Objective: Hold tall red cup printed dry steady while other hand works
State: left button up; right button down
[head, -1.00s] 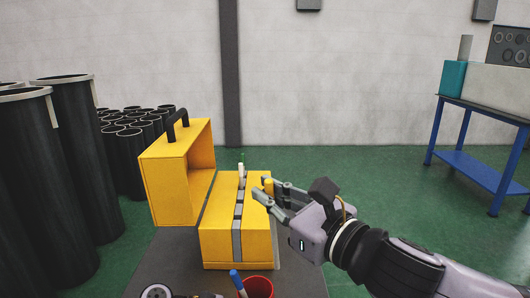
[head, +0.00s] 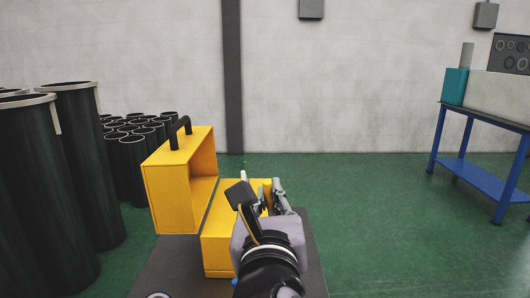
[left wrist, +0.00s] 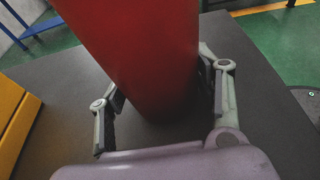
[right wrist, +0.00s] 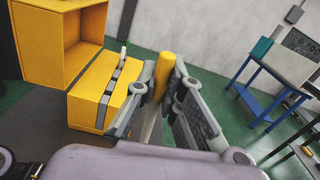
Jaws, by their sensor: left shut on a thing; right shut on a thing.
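The tall red cup (left wrist: 140,40) fills the middle of the left wrist view, standing on the dark tabletop (left wrist: 265,110). My left gripper (left wrist: 158,90) is shut on it, one finger on each side. Any print on the cup is out of sight. In the head view the cup is hidden behind my right arm. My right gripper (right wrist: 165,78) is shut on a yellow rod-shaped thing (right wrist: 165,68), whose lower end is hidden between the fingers. In the head view this gripper (head: 273,190) is over the right side of the yellow block (head: 216,240).
An open yellow case (head: 166,190) with a black handle stands left of the block. A small white piece (right wrist: 123,53) sticks up from the block's grey strip (right wrist: 110,90). Dark tubes (head: 80,150) stand at left. A blue workbench (head: 470,180) is far right.

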jog(key=shift+f, duration=2.9)
jog(key=c, duration=1.6)
grip_release()
jog(key=shift+c, duration=0.2)
jog(key=shift+s, duration=0.1)
jog(key=s, duration=0.7)
jog(key=shift+s, duration=0.2)
